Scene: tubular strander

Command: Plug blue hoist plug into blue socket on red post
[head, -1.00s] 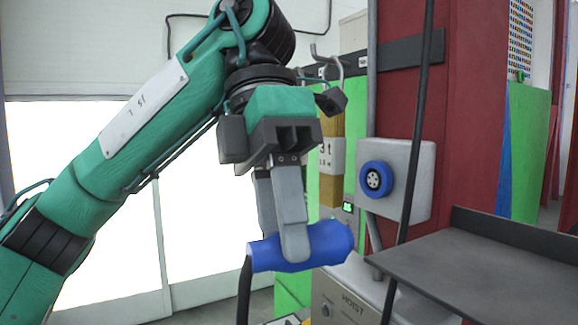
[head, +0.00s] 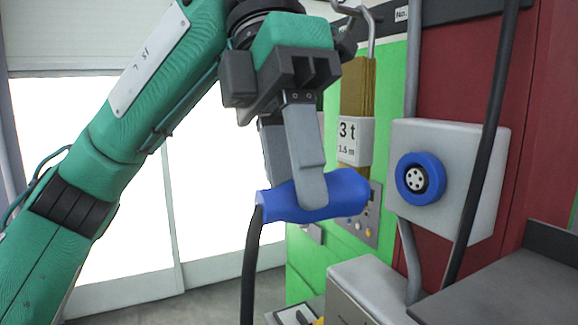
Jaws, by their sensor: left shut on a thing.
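My left gripper (head: 300,195) is shut on the blue hoist plug (head: 345,193). The plug lies roughly level in the fingers, its front end pointing right and a black cable hanging from its rear end. The blue socket (head: 420,179) is a round ring with a pale pin face on a grey box (head: 478,200) on the red post (head: 555,120). The plug is in the air, left of the socket and slightly lower in the picture, apart from it. My right gripper is not in view.
A black cable (head: 490,130) hangs in front of the socket box, right of the socket. A dark shelf (head: 510,285) is at the lower right. A hook and a sling with a "3 t" tag (head: 354,141) hang behind the gripper. A grey cabinet (head: 365,285) stands below.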

